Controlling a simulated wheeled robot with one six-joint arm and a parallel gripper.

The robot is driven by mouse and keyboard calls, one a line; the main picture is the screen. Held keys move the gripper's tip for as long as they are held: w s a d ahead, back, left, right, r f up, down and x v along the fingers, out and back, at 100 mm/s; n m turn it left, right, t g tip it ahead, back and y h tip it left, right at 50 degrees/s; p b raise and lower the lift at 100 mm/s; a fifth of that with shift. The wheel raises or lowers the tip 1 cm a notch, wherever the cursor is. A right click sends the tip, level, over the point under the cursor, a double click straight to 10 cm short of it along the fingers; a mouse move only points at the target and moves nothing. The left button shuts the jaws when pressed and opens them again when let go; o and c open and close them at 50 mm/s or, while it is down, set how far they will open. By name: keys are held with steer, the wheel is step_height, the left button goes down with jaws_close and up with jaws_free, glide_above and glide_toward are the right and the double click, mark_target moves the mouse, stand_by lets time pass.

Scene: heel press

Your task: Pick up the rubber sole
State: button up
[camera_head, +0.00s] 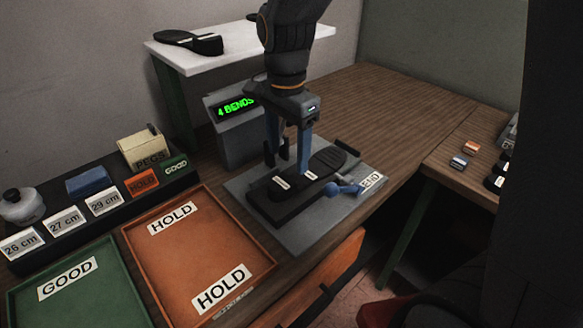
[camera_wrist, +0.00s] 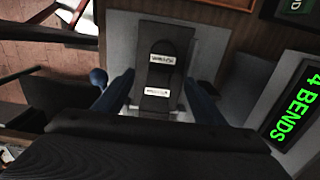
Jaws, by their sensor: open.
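A black rubber sole (camera_head: 326,161) with two small white labels lies on the dark block of the bending press (camera_head: 270,212). In the wrist view the sole (camera_wrist: 168,50) lies lengthwise between the two blue fingers. My gripper (camera_head: 288,166) points down over the sole's middle, with its fingers apart. The wrist view shows my gripper (camera_wrist: 160,88) with a finger on each side of the sole and nothing clasped. I cannot tell how far the fingertips are above the press. Part of the sole is hidden behind a finger in the head view.
A display (camera_head: 235,107) reading "4 BENDS" stands behind the press. A blue-knobbed lever (camera_head: 340,189) is at its right front. An orange HOLD tray (camera_head: 190,256) and green GOOD tray (camera_head: 82,292) lie left. Another black sole (camera_head: 190,41) rests on the white shelf (camera_head: 250,45).

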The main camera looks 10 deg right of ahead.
mark_target(289, 178)
steer(key=shift+w+f, duration=0.15)
steer(key=shift+w, duration=0.1)
steer(key=shift+w+f, duration=0.1)
steer(key=shift+f, duration=0.2)
steer(key=shift+d+f+p, duration=0.15)
steer(key=shift+f+p, duration=1.05)
steer(key=shift+f, duration=2.25)
steer(key=c, duration=1.3)
steer(key=shift+c, duration=0.3)
